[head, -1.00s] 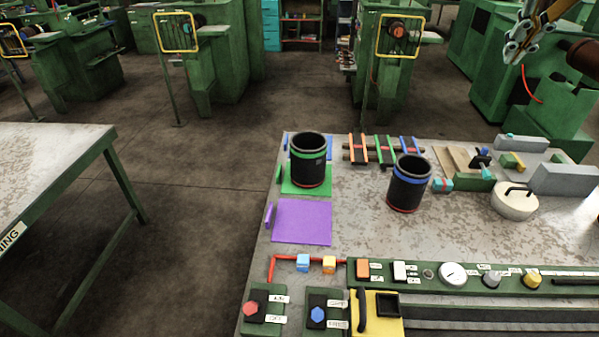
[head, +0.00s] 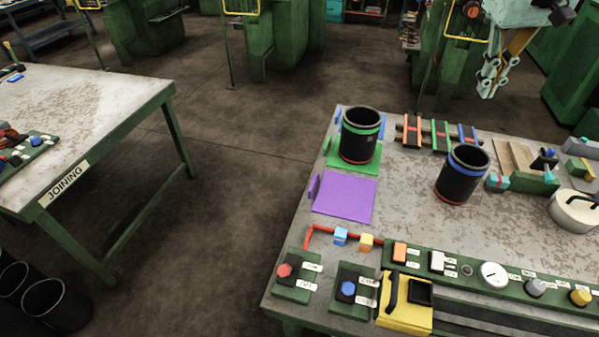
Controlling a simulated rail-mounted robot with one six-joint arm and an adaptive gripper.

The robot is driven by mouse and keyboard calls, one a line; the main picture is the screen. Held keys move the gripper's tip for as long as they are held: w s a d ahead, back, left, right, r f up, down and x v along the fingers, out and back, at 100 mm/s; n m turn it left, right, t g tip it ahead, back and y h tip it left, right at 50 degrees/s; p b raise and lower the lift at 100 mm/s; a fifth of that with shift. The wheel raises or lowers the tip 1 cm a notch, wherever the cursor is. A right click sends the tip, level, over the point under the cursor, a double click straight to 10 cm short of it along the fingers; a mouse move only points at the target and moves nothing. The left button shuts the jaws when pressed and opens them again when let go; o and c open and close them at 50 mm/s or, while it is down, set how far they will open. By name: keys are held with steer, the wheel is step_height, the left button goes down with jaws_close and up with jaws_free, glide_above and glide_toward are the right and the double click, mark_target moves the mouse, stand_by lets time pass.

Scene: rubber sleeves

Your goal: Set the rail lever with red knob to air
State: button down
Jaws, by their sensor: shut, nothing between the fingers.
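The lever with the red knob (head: 284,270) stands on a dark plate on a green base at the front left corner of the bench. Two white labels sit to its right, an upper one (head: 312,267) and a lower one (head: 304,286). Their text is too small to read surely, and I cannot tell which setting the lever is at. My gripper (head: 487,88) is shut and empty, high at the upper right, beyond the bench's back edge in the picture and far from the red knob.
A similar lever with a blue knob (head: 348,288) stands just right of it, then a yellow box (head: 405,318) with a black handle. A red pipe (head: 318,230) with blue and orange blocks runs behind. Two black sleeves (head: 360,140) (head: 463,178) stand farther back. The purple mat (head: 344,200) is bare.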

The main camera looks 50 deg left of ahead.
steer(key=s+a+f+n+h+b, duration=0.1)
steer(key=s+a+f+n+h, duration=0.25)
steer(key=s+f, duration=0.5)
steer(key=s+a+f+n+g+h+b, duration=0.1)
steer(key=s+a+f+n+h, duration=0.1)
steer(key=s+a+f+n, duration=0.5)
steer(key=s+a+f+n+h+b, duration=0.1)
steer(key=s+a+f+n+h, duration=0.15)
steer(key=s+f, duration=0.75)
steer(key=s+a+f+n+t, duration=0.2)
steer(key=s+f+n+t, duration=0.4)
steer(key=s, duration=0.6)
steer(key=s+a+f+n+t+b, duration=0.1)
steer(key=s+a+f+n+t, duration=0.2)
steer(key=s, duration=1)
steer(key=s+a+f+n+t+b, duration=0.1)
steer(key=s+a+f+n+t, duration=0.2)
steer(key=s+f+n+t, duration=0.7)
steer(key=s+f+n, duration=0.2)
steer(key=s+n, duration=0.1)
steer(key=n, duration=0.1)
steer(key=shift+s+a, duration=0.15)
steer(key=b, duration=0.1)
glide_toward(287, 270)
steer(key=shift+w+d, duration=0.15)
steer(key=shift+w, duration=0.95)
steer(key=shift+w+d, duration=0.15)
steer(key=shift+w, duration=0.95)
